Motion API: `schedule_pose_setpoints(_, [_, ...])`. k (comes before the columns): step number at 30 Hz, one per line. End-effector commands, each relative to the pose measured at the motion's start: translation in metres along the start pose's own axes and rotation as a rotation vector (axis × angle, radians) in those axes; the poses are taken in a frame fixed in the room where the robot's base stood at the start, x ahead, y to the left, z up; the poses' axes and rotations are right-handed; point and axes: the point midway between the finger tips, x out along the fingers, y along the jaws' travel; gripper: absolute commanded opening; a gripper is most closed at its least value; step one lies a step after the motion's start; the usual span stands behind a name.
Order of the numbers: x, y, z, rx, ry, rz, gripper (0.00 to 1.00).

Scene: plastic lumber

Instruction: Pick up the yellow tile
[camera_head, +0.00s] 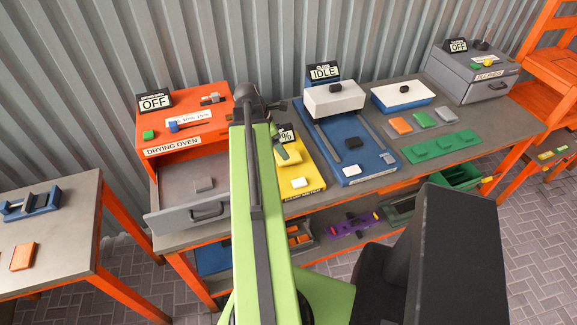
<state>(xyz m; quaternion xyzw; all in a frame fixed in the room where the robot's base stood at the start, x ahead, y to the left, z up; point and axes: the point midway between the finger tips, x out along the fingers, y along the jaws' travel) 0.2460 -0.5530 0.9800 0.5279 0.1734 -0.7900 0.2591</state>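I cannot make out a loose yellow tile with certainty. A yellow meter (312,190) lies on the bench just right of my arm, with a small pale piece (299,182) on it that may be a tile or a label. Small yellow pieces (545,155) show at the far right, too small to identify. My green arm rises through the middle of the view to a dark joint and hides part of the bench and meter. My gripper's fingers cannot be made out.
A blue press (350,145), an orange tile (400,125) and a grey tile press (472,75) stand right. Another orange tile (22,257) lies on the left table (65,225).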

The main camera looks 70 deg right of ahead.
Motion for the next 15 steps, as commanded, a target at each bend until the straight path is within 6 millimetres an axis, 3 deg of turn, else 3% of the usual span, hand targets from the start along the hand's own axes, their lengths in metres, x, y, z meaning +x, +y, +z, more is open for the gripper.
schedule_pose_setpoints(7, [0.011, -0.001, -0.001, -0.001, 0.0, 0.0, 0.85])
schedule_pose_setpoints(15, [0.056, -0.003, -0.003, 0.0, 0.0, 0.001, 0.85])
